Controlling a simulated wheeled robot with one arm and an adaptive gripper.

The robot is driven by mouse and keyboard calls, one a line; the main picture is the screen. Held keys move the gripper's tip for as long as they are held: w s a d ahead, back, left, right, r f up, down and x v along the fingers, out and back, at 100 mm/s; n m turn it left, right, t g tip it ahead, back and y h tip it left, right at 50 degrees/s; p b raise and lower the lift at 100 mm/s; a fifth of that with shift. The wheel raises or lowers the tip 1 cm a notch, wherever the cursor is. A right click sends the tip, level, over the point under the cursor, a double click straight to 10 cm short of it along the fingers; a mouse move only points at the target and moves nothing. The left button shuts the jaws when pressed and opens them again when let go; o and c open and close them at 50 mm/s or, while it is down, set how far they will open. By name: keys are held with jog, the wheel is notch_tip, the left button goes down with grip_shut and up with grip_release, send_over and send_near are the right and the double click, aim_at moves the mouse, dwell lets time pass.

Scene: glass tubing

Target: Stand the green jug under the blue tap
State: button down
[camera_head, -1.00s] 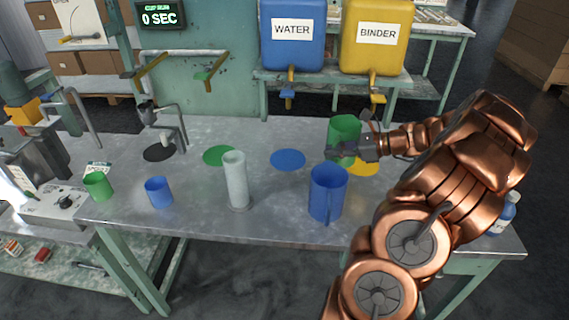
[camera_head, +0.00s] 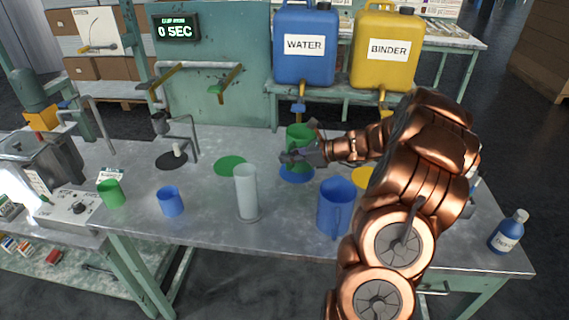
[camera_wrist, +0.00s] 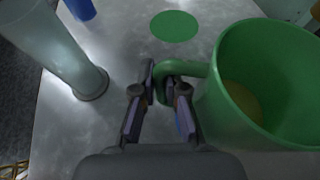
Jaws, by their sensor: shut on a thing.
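The green jug (camera_head: 299,138) is upright at the blue disc (camera_head: 297,175) on the table, below the blue WATER container. My gripper (camera_head: 299,157) is shut on the jug's handle. In the wrist view the jug (camera_wrist: 262,85) is at the right, with something yellowish inside it, and my gripper (camera_wrist: 163,88) closes around its handle. The blue tap (camera_head: 299,109) hangs from the WATER container (camera_head: 305,45), just above the jug in the head view. I cannot tell whether the jug's base touches the disc.
A blue jug (camera_head: 334,205) and a pale tall cylinder (camera_head: 246,192) stand in front. A green cup (camera_head: 111,193) and a blue cup (camera_head: 170,201) stand left. A green disc (camera_head: 230,165) lies bare. A blue bottle (camera_head: 507,231) is at the right corner.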

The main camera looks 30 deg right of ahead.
jog(key=shift+w+a+f+p, duration=0.15)
jog(key=shift+w+f+p, duration=0.05)
jog(key=shift+f, duration=0.7)
jog(key=shift+w+a+f+p, duration=0.15)
jog(key=shift+w+f, duration=0.05)
jog(key=shift+f, duration=0.75)
jog(key=c, duration=1.2)
grip_release()
